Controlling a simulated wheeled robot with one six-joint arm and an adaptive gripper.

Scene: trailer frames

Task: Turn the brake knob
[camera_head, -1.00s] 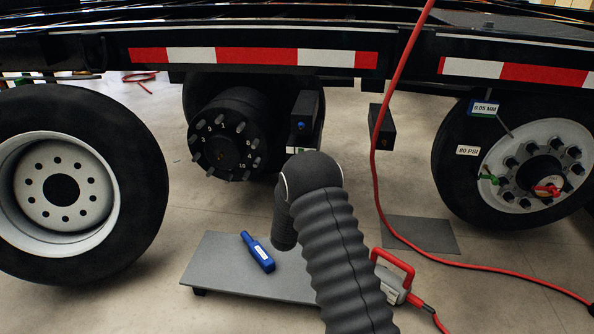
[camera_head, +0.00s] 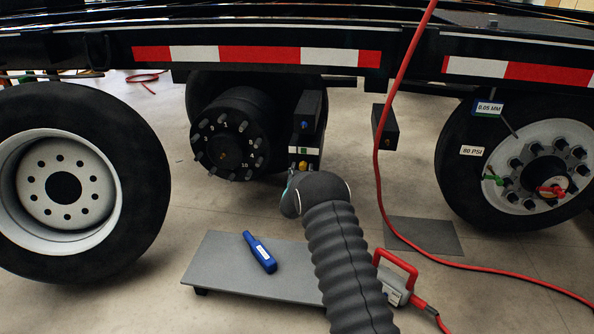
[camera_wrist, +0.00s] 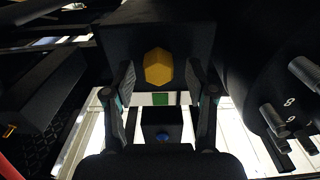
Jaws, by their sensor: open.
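A yellow six-sided knob (camera_wrist: 158,68) sits on the face of a dark box in the wrist view. It also shows in the head view (camera_head: 302,163), just above my arm's wrist. A blue knob (camera_wrist: 162,136) sits on another dark box, with a green-and-white label (camera_wrist: 160,98) between the two; it shows higher up in the head view (camera_head: 304,125). My gripper (camera_wrist: 159,84) is open, its two fingers to the left and right of the yellow knob in the picture. I cannot tell whether they touch it. In the head view my wrist hides most of the gripper.
The studded black hub (camera_head: 228,140) is left of the boxes, close by in the wrist view. A loose wheel (camera_head: 70,185) stands at left and a mounted wheel (camera_head: 530,165) at right. A red hose (camera_head: 377,170) hangs right of my arm. A low grey platform (camera_head: 220,275) holds a blue tool (camera_head: 260,252).

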